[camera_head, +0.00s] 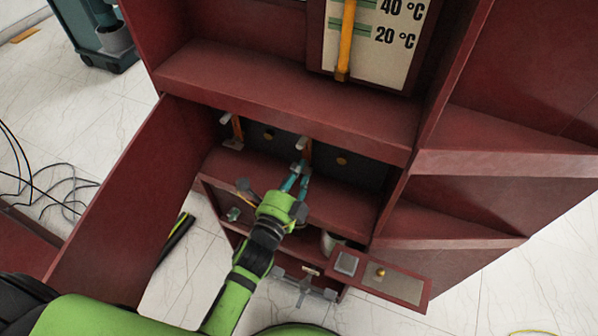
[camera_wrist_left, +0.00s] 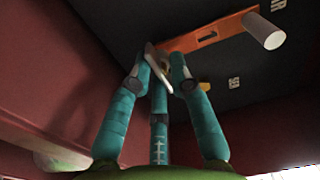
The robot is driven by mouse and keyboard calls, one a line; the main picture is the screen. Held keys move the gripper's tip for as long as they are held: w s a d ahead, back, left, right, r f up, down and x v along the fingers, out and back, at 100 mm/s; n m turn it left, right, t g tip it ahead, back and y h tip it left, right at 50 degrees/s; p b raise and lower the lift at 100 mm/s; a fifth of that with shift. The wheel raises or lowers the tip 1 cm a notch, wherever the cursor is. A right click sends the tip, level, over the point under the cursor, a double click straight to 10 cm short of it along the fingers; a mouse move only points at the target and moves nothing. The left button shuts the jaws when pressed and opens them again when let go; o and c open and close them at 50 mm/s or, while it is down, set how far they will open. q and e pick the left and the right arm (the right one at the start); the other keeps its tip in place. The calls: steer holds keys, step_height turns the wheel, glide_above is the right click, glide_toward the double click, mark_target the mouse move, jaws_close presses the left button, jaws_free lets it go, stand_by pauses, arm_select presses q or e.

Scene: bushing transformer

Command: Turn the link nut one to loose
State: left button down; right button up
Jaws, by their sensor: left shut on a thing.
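In the head view, two orange links with grey fittings hang in the recess of the red cabinet: a left link (camera_head: 236,128) and a middle link (camera_head: 306,150). My left gripper (camera_head: 300,172) reaches up from below to the middle link's lower end. In the left wrist view, the teal fingers of this gripper (camera_wrist_left: 160,70) close around a grey link nut (camera_wrist_left: 157,72) at the end of the orange link bar (camera_wrist_left: 205,36). The fingers partly hide the nut, and its thread cannot be seen. A pale cylinder (camera_wrist_left: 263,31) sticks out at the bar's other end. My right gripper is out of view.
The red cabinet (camera_head: 290,95) encloses the recess, with an open door panel (camera_head: 135,205) at left and shelves at right. A thermometer panel (camera_head: 375,40) is above. A small ledge (camera_head: 400,287) with a knob juts out at lower right. Black cables (camera_head: 65,190) lie on the floor.

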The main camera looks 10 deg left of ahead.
arm_select(q)
steer(key=n+p, duration=0.2)
steer(key=n, duration=0.2)
steer(key=shift+s+f, duration=0.1)
steer(key=shift+f, duration=0.05)
steer(key=n+p, duration=0.2)
steer(key=n, duration=0.3)
steer(key=shift+d, duration=0.1)
steer(key=n+p, duration=0.2)
steer(key=n, duration=0.2)
steer(key=shift+s+d+n+p, duration=0.15)
steer(key=shift+n+p, duration=0.35)
steer(key=shift+n, duration=1.6)
steer(key=shift+f, duration=0.1)
steer(key=c, duration=1.3)
jaws_free()
steer(key=shift+r, duration=0.2)
